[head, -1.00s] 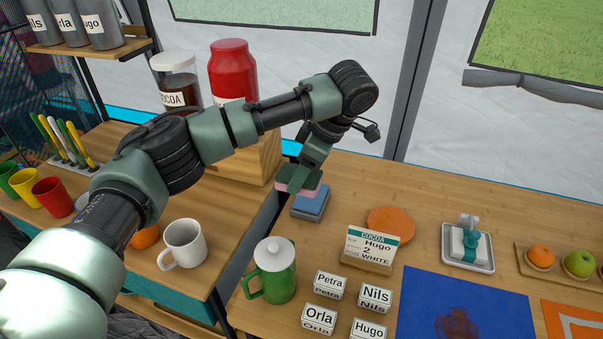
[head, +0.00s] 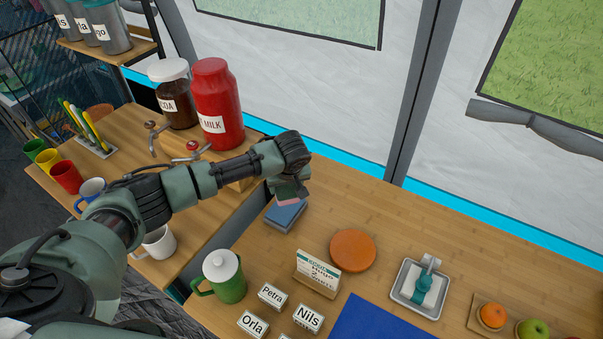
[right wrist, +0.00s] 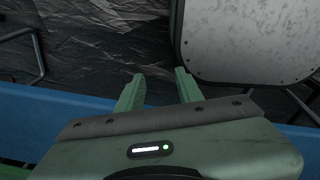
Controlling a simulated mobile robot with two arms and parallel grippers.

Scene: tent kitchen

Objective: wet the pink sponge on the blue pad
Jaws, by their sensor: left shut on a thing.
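The pink sponge (head: 289,202) shows as a thin pink strip under my left gripper (head: 289,190), which is shut on it. The arm hides most of the sponge. The blue pad (head: 286,217), a stacked-looking blue block, lies on the wooden counter right below the sponge. The sponge overlaps the pad's far part in the head view; I cannot tell whether they touch. My right gripper (right wrist: 159,88) is open and empty in the right wrist view, over the dark floor, away from the counter things.
A green pot with white lid (head: 224,276), a cocoa card (head: 318,271), name blocks (head: 308,318) and an orange disc (head: 353,251) stand nearby. Red milk (head: 217,105) and cocoa (head: 174,95) jars stand behind my left arm. The counter right of the pad is fairly clear.

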